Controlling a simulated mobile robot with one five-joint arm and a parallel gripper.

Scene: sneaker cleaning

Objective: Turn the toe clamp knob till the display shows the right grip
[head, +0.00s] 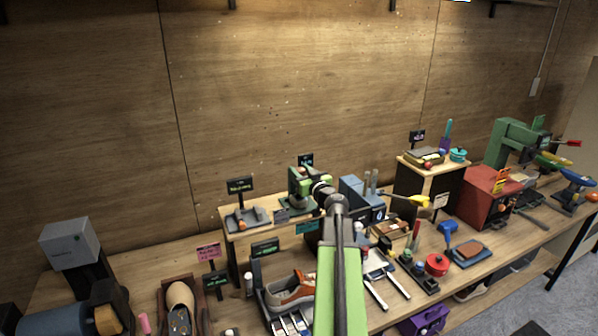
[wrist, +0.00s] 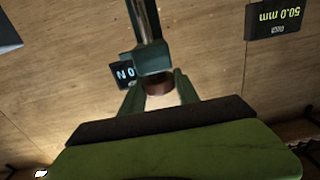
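The toe clamp shows in the wrist view as a dark green post and block (wrist: 152,58) with a brown round knob (wrist: 158,87) at its end. A small dark display (wrist: 123,73) beside it appears to read 0 N, turned over in this view. My gripper (wrist: 160,86) has its two green fingers on either side of the knob. Whether they press on it cannot be told. In the head view my gripper (head: 312,183) is at the raised shelf by the green clamp (head: 294,178), and my arm hides part of that area.
A second display (wrist: 277,18) reads 50.0 mm upside down. A grey device (head: 247,217) stands left on the shelf. A blue machine (head: 352,190) stands close right of my arm. A sneaker (head: 291,290) lies below, and a red box (head: 487,197) stands farther right.

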